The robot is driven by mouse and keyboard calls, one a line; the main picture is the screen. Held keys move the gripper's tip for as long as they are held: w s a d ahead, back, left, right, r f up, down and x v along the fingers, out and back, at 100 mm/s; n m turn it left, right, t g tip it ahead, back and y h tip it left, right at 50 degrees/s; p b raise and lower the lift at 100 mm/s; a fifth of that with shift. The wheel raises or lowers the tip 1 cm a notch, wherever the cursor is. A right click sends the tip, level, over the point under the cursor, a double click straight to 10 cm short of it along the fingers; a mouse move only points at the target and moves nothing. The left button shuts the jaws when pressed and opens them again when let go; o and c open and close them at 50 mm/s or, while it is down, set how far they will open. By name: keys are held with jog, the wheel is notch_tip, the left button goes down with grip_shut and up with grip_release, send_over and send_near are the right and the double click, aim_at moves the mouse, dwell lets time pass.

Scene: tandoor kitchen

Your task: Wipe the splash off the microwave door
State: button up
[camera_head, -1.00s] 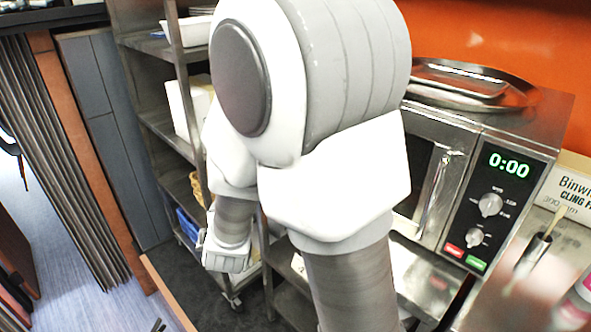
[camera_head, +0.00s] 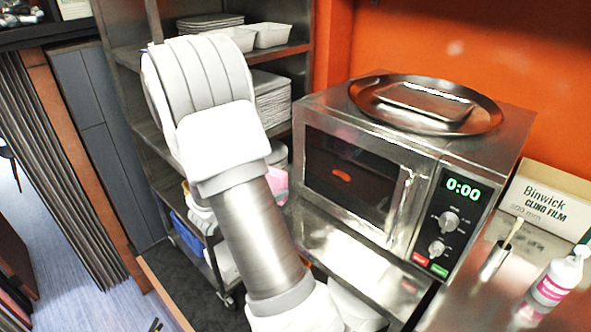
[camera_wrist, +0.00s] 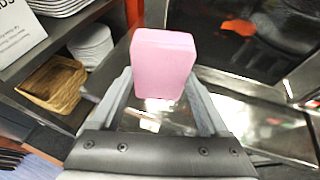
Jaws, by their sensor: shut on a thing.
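The microwave (camera_head: 420,165) stands on a steel surface with its door (camera_head: 350,185) closed. An orange-red splash (camera_head: 341,174) marks the dark door window. It also shows as a blurred reddish patch at the upper right of the wrist view (camera_wrist: 240,25). My gripper (camera_wrist: 162,84) is shut on a pink sponge (camera_wrist: 163,60), held upright between the fingers. In the head view the sponge (camera_head: 279,184) shows just left of the microwave, apart from the door, and my arm hides most of the gripper.
A steel tray (camera_head: 385,113) lies on the microwave. Right of it stand a cling film box (camera_head: 545,205), a metal holder (camera_head: 494,263) and a white bottle (camera_head: 558,277). A rack (camera_head: 300,48) with trays and plates is behind my arm. A wooden basket (camera_wrist: 52,84) sits on a shelf.

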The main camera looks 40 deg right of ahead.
jog(key=s+d+m+g+h+p, duration=0.1)
jog(key=s+d+m+g, duration=0.2)
jog(key=d, duration=0.9)
jog(key=shift+s+r+g+p, duration=0.25)
jog(key=shift+r+g+p, duration=0.05)
jog(key=shift+r+p, duration=0.05)
jog(key=shift+d+b, duration=0.3)
jog(key=shift+d, duration=0.6)
dwell(0.4)
jog(key=shift+s+f+b, duration=0.1)
jog(key=shift+s+b, duration=0.6)
jog(key=shift+s, duration=0.4)
jog(key=shift+s+d+b, duration=0.2)
jog(key=shift+s+b, duration=0.65)
jog(key=shift+s, duration=0.6)
jog(key=shift+s+d+b, duration=0.2)
jog(key=shift+s+b, duration=0.6)
jog(key=shift+s, duration=0.6)
jog(key=shift+w+a+r, duration=0.1)
jog(key=shift+w+r, duration=0.1)
jog(key=shift+w, duration=0.3)
jog(key=shift+w+a+f+p, duration=0.15)
jog(key=shift+w+p, duration=0.3)
jog(key=shift+w, duration=1.2)
jog(key=shift+w+r+p, duration=0.2)
jog(key=shift+w+p, duration=0.2)
jog(key=shift+w, duration=1.55)
